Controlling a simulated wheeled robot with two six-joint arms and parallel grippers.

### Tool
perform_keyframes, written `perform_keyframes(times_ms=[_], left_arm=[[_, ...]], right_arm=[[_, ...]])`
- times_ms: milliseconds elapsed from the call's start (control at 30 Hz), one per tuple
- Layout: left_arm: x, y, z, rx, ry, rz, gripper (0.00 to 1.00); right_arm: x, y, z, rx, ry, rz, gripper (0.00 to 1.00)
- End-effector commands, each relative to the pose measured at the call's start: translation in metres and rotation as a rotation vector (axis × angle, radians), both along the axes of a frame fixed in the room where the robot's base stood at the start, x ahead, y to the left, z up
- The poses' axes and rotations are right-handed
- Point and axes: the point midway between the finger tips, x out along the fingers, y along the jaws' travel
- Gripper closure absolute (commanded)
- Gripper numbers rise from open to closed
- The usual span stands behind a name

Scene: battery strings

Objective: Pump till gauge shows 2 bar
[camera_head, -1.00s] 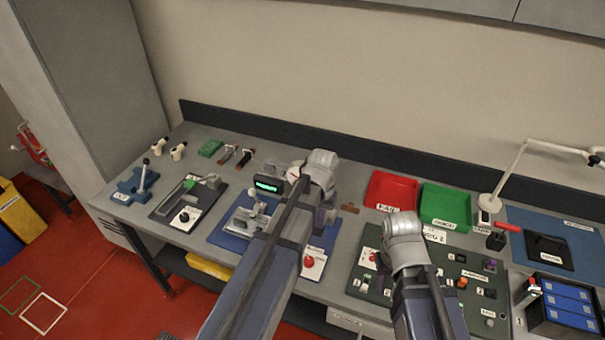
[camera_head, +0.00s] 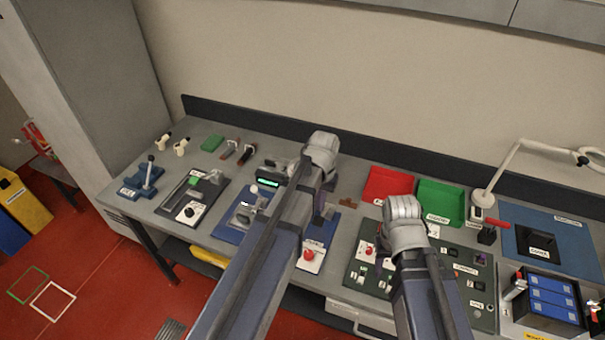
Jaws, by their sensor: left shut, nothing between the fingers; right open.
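A blue base with an upright lever (camera_head: 149,171) stands at the left of the bench; it may be a hand pump. A blue mat (camera_head: 228,234) carries metal fittings and a small box with a lit green display (camera_head: 268,183). I cannot read the display, and I make out no gauge dial for certain. My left gripper (camera_head: 322,208) hangs over the right part of this mat, shut and empty, mostly behind its own arm. My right gripper (camera_head: 384,258) is open above the dark green panel (camera_head: 364,283); its fingertips are largely hidden by the arm.
A dark board with a black knob (camera_head: 189,212) lies between the lever and the mat. Red (camera_head: 386,184) and green (camera_head: 440,203) trays stand at the back. A lamp arm (camera_head: 510,165) and blue battery blocks (camera_head: 552,300) are at the right. The bench's front left is clear.

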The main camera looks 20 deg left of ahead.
Motion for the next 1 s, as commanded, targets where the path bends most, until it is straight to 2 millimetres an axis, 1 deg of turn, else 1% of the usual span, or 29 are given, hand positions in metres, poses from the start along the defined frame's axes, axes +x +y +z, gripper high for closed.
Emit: perform_keyframes(times_ms=[467, 1000], left_arm=[[0.000, 0.000, -0.001, 0.000, 0.000, 0.000, 1.00], [-0.003, 0.000, -0.023, 0.000, 0.000, 0.000, 1.00]], right_arm=[[0.000, 0.000, -0.001, 0.000, 0.000, 0.000, 0.50], [0.000, 0.000, -0.023, -0.001, 0.000, 0.005, 0.50]])
